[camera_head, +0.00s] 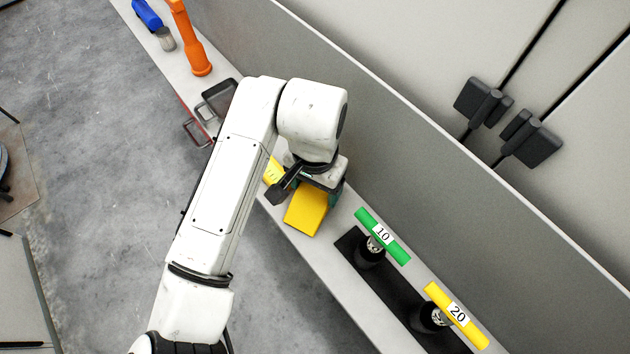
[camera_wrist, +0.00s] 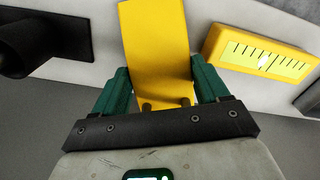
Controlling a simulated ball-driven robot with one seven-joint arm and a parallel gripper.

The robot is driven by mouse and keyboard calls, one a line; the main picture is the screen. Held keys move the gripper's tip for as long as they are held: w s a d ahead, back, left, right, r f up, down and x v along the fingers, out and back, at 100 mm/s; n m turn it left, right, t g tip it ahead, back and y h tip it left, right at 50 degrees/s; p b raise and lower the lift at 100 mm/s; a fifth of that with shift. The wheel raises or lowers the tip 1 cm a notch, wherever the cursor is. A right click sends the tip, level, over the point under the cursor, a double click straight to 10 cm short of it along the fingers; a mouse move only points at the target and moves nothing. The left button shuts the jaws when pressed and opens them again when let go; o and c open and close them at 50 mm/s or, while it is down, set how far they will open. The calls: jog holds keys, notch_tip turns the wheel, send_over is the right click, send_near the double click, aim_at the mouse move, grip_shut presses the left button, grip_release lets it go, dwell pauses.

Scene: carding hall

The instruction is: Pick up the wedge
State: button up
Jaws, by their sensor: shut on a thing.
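The wedge (camera_head: 306,210) is a yellow block on the narrow light shelf (camera_head: 318,262), below my arm's end in the head view. In the wrist view the yellow wedge (camera_wrist: 155,45) stands between the two green fingers of my gripper (camera_wrist: 160,88). The gripper is shut on it, one finger at each side. In the head view my gripper (camera_head: 322,182) is largely hidden by my own wrist. I cannot tell whether the wedge touches the shelf or is just above it.
A yellow device with a scale (camera_wrist: 262,53) lies right of the wedge in the wrist view. In the head view, a green "10" handle (camera_head: 397,248) and a yellow "20" handle (camera_head: 470,328) stand on a black base. An orange tool (camera_head: 190,38) lies far left. A grey panel (camera_head: 400,130) runs behind.

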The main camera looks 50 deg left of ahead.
jog(key=o, duration=1.3)
jog(key=shift+f, duration=0.1)
jog(key=shift+o, duration=0.2)
